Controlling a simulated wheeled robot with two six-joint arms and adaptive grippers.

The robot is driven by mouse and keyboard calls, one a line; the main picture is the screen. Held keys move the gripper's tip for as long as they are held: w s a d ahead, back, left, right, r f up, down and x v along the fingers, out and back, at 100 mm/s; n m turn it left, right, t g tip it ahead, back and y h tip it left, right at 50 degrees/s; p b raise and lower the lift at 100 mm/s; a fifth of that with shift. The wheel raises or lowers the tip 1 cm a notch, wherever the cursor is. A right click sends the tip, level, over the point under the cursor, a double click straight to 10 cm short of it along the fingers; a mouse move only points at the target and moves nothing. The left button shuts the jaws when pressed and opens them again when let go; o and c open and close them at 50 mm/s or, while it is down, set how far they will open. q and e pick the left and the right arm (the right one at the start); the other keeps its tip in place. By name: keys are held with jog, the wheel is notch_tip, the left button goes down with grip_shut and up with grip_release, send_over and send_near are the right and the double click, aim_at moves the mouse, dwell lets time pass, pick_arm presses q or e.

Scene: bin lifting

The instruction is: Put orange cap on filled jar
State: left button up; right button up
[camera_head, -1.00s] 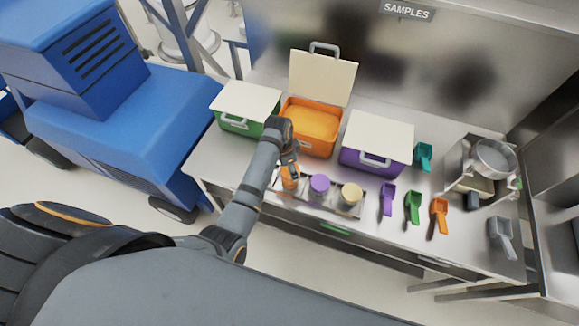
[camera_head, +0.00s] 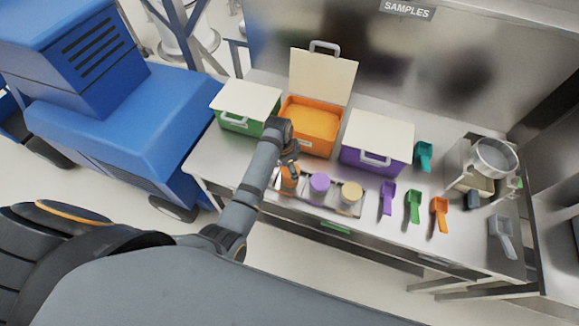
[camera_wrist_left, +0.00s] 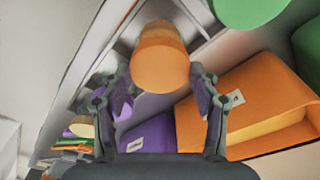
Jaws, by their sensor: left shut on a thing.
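My left gripper (camera_head: 291,167) is low over the tray at the front of the bench. It is shut on the orange cap (camera_wrist_left: 160,58), which shows between the two fingers (camera_wrist_left: 158,95) in the left wrist view. In the head view the orange cap (camera_head: 289,185) is partly hidden by the gripper. The jar under it is not clearly visible, so I cannot tell whether the cap is seated. A purple-topped jar (camera_head: 320,183) and a beige-topped jar (camera_head: 351,192) stand to its right. My right gripper is not in view.
Behind are a closed green bin (camera_head: 234,122), an open orange bin (camera_head: 308,143) and a closed purple bin (camera_head: 372,160). Several scoops, including a green one (camera_head: 413,206), lie at the right. A green round thing (camera_wrist_left: 250,8) shows at the wrist view's top edge.

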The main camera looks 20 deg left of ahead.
pick_arm(q)
jog(key=o, duration=1.1)
jog(key=shift+o, duration=1.2)
jog(key=shift+r, duration=0.1)
jog(key=shift+r, duration=3.4)
grip_shut()
